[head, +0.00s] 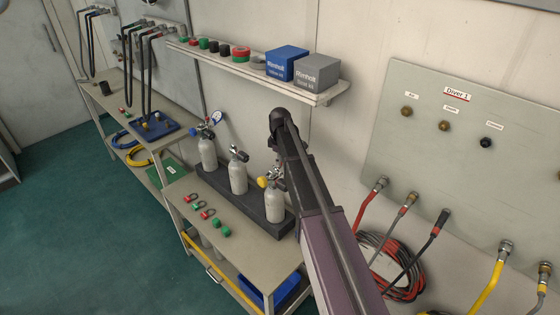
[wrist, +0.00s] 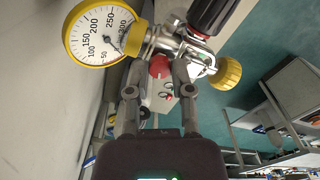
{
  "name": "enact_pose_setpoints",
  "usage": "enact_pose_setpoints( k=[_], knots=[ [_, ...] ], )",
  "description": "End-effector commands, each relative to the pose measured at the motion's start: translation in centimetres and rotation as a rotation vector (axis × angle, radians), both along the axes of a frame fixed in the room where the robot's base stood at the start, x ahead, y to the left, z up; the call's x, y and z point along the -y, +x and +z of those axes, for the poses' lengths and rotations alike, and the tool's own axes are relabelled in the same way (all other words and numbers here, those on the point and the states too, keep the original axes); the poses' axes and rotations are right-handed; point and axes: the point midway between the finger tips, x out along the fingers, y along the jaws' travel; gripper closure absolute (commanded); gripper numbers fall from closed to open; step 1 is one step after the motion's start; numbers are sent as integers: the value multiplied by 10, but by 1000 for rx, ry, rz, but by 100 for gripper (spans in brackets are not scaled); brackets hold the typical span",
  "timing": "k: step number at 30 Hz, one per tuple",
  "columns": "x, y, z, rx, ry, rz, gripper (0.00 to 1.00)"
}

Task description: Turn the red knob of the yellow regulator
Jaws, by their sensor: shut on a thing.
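The yellow regulator shows in the wrist view with a yellow-rimmed gauge (wrist: 100,33), a metal body and a yellow handwheel (wrist: 226,73). Its red knob (wrist: 160,66) sits between the fingertips of my gripper (wrist: 159,72), which is shut on it. The fingers cover the knob's sides. In the head view the yellow regulator (head: 266,181) is on the right-hand grey cylinder (head: 274,204).
Two other cylinders (head: 208,153) (head: 238,177) stand in the same dark rack (head: 220,183). Loose red and green caps (head: 204,214) lie on the bench in front. A shelf (head: 305,94) with boxes is above. A hose panel (head: 470,140) is at the right.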

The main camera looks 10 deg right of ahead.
Motion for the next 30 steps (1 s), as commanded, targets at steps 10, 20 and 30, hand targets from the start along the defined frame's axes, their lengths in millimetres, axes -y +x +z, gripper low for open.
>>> enact_pose_setpoints(
  k=[10, 20, 30],
  knots=[
    [9, 0, 0, 0, -4, -60, 100],
    [9, 0, 0, -1, -4, -262, 100],
    [9, 0, 0, -3, -4, -576, 100]
  ],
)
